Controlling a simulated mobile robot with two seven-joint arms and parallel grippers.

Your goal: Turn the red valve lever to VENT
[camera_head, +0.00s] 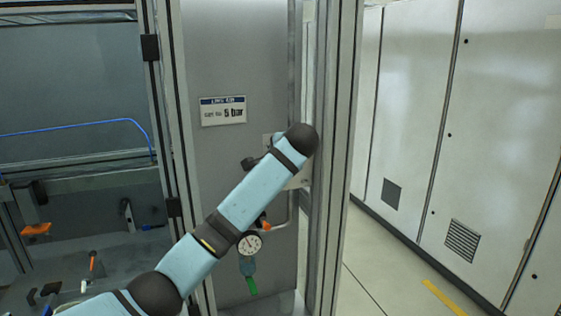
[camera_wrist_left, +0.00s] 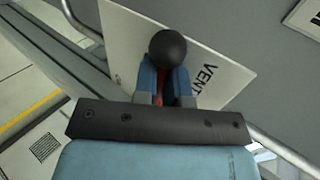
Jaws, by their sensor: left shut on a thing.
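The red valve lever (camera_wrist_left: 162,86) shows in the left wrist view as a thin red strip between my fingers, with a black ball knob (camera_wrist_left: 168,47) at its end. My left gripper (camera_wrist_left: 163,80) is shut on the lever just below the knob. Behind it is a white plate (camera_wrist_left: 125,45) with the word VENT (camera_wrist_left: 207,78) to the right of the lever. Much of the plate is hidden by my gripper, so I cannot tell the lever's exact setting. In the head view my left arm covers the lever. My right gripper is in neither view.
A grey panel (camera_head: 235,60) carries a "set to 5 bar" sign (camera_head: 223,110). Below my arm are a pressure gauge (camera_head: 249,244) and an orange knob (camera_head: 264,224). A frame post (camera_head: 337,150) stands close right. White cabinets (camera_head: 500,130) line the right, with open floor before them.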

